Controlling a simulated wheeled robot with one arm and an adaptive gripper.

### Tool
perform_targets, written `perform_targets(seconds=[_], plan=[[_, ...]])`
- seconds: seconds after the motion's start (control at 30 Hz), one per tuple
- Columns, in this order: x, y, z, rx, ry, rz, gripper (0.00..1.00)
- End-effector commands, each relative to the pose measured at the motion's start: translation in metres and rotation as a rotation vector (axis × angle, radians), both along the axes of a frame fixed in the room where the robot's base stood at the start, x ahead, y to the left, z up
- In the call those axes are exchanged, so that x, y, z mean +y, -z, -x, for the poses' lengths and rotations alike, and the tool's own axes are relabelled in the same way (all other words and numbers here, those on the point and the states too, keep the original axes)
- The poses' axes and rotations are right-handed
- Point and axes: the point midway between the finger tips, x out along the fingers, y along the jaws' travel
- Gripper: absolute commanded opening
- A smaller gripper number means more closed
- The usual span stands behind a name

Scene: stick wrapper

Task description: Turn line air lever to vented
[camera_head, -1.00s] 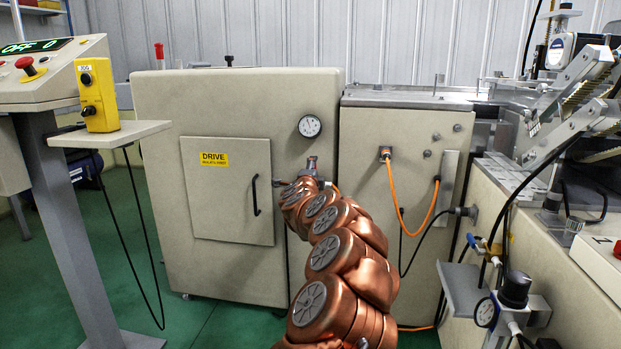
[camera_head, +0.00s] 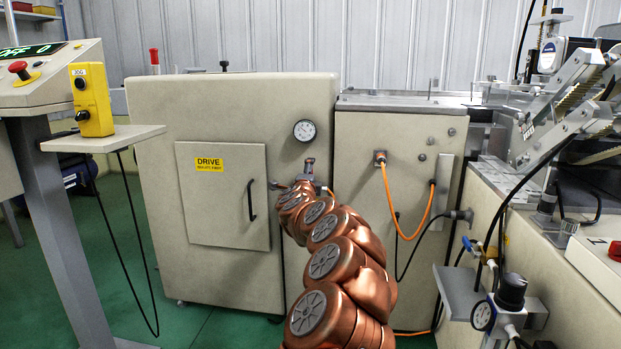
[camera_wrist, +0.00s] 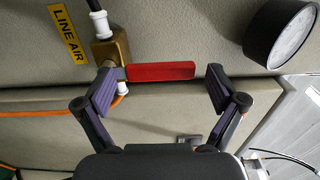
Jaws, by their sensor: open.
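The line air lever (camera_wrist: 160,71) is a red bar in the wrist view, pointing right from a brass valve body (camera_wrist: 112,48). A yellow LINE AIR label (camera_wrist: 69,34) is left of the valve. My gripper (camera_wrist: 162,84) is open, one finger near the lever's left end by the valve and the other just past its right tip. The lever spans the gap between the fingers, and I cannot tell whether either touches it. In the head view, my copper arm hides the lever and most of my gripper.
A round gauge (camera_head: 305,131) is above my gripper on the beige cabinet (camera_head: 232,108). The DRIVE door (camera_head: 222,215) is to the left. An orange cable (camera_head: 393,215) hangs on the right cabinet. A regulator (camera_head: 512,291) stands at lower right.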

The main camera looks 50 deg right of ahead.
Motion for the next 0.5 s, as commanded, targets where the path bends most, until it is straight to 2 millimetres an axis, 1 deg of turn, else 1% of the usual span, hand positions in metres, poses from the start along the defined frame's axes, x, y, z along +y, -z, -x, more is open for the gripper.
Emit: perform_targets(seconds=[0.3,0.5], plan=[[0.0013,0.0000,0.0000,0.001,-0.001,0.001,0.96],[0.0099,0.0013,0.0051,0.001,-0.003,-0.004,0.96]])
